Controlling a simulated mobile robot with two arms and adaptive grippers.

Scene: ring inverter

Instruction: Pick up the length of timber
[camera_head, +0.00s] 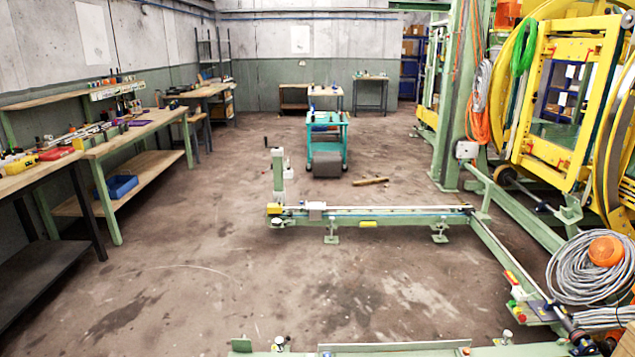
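The length of timber (370,181) is a short, light brown piece lying on the concrete floor, in the middle distance right of centre. It lies just beyond the long green rail and to the right of a teal cart. No gripper shows in the head view, and neither of my arms is in sight.
A low green rail (380,213) crosses the floor between me and the timber. The teal cart (326,148) has a grey block (327,164) at its front. Workbenches (130,140) line the left wall. Yellow machinery (560,110) fills the right. Open floor (190,250) lies left of centre.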

